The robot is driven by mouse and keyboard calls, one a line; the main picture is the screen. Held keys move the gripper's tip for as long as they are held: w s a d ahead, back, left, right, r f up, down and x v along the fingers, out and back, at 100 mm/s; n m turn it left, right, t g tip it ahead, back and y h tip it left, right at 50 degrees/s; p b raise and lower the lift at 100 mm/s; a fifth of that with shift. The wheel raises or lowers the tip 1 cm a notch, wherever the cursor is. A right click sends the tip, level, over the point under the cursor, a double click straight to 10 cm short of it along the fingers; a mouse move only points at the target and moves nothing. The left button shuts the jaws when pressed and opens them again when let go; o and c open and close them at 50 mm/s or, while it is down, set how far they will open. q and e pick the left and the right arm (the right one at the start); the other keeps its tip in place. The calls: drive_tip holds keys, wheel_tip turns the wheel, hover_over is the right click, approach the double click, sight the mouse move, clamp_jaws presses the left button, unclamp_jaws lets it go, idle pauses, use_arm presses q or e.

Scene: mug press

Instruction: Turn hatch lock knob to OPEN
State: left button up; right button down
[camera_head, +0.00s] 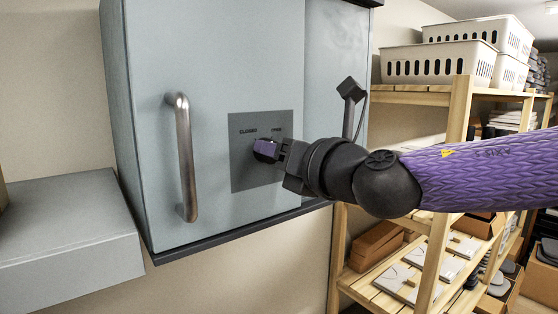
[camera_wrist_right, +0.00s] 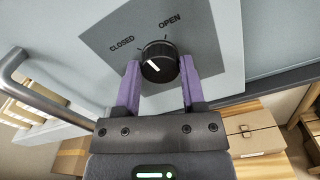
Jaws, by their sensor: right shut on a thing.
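The hatch lock knob (camera_wrist_right: 158,55) is round and black, on a dark grey plate (camera_head: 241,171) on the light blue-grey hatch door. The plate reads CLOSED on the left and OPEN on the right. In the right wrist view the knob's white line slants from upper left to lower right, its upper-left end on the CLOSED side. My right gripper (camera_head: 267,150) is at the knob, its purple fingers on either side and shut on it. In the head view the fingers hide most of the knob. My left gripper is not in view.
A metal bar handle (camera_head: 185,157) stands out from the door left of the plate. A grey box-like surface (camera_head: 65,225) is at lower left. Wooden shelves (camera_head: 460,110) with white baskets (camera_head: 439,62) and boxes stand at the right, behind my right arm.

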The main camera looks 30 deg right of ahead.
drive_tip(key=m, duration=0.9)
drive_tip(key=shift+d+f+b, duration=0.1)
drive_tip(key=shift+b, duration=0.3)
drive_tip(key=shift+m, duration=0.4)
drive_tip(key=shift+c, duration=0.9)
unclamp_jaws()
drive_tip(key=s+b, duration=0.2)
drive_tip(key=s, duration=0.8)
drive_tip(key=shift+d, duration=0.4)
